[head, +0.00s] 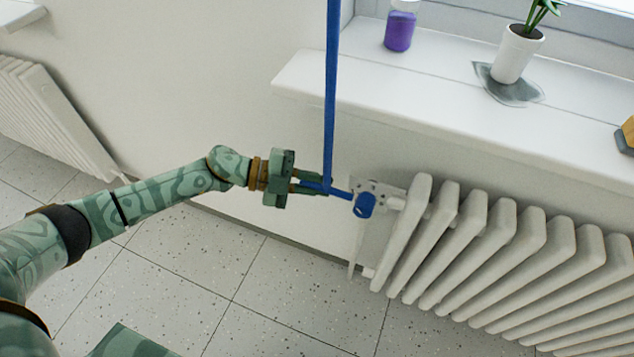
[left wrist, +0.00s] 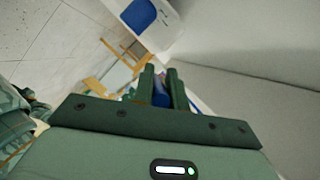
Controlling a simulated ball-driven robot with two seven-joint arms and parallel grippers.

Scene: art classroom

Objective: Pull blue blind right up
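The blind itself is out of view. My left gripper (head: 322,188) is at the cord's lower end and shut on it. In the left wrist view, blue shows between the two green fingers (left wrist: 161,88). My right gripper is not in view.
A white radiator (head: 500,250) stands just right of the gripper, below the white window sill (head: 420,85). A purple jar (head: 400,28) and a potted plant (head: 517,53) stand on the sill. Another radiator (head: 50,115) is at the left. The speckled floor between is clear.

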